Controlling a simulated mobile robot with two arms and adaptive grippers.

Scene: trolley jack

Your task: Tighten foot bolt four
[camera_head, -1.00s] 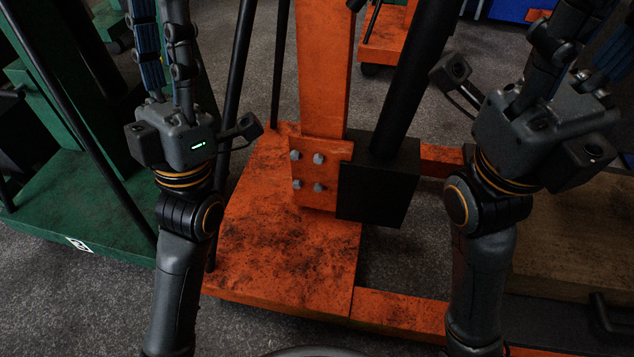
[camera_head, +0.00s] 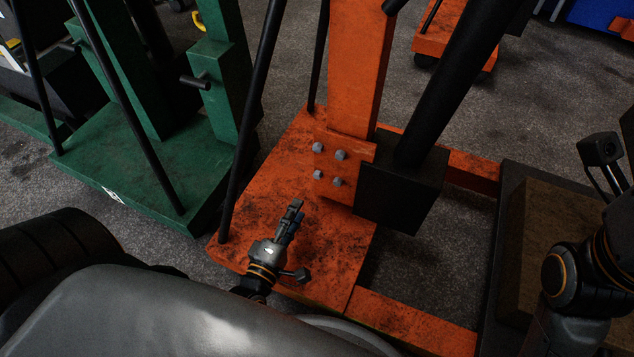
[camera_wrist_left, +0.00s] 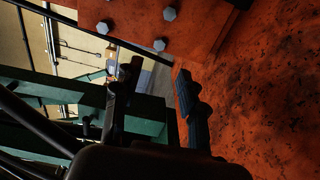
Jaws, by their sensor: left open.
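Several grey hex bolts, among them an upper-left one (camera_head: 318,146), an upper-right one (camera_head: 340,155), a lower-left one (camera_head: 317,174) and a lower-right one (camera_head: 337,181), sit in the orange foot plate (camera_head: 355,172) of the orange post. No label shows which is bolt four. My left gripper (camera_head: 294,208) is below the bolts, above the orange base, pointing up toward them. In the left wrist view its fingers (camera_wrist_left: 158,84) are apart and empty, and a bolt (camera_wrist_left: 159,44) is beyond the tips, not touched. My right gripper is out of view; only part of that arm shows.
A black block (camera_head: 400,190) with a thick black cylinder stands right of the plate. Thin black rods rise at the left of the orange base (camera_head: 290,225). A green jack (camera_head: 150,170) stands at the left. A brown board (camera_head: 545,240) lies at the right.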

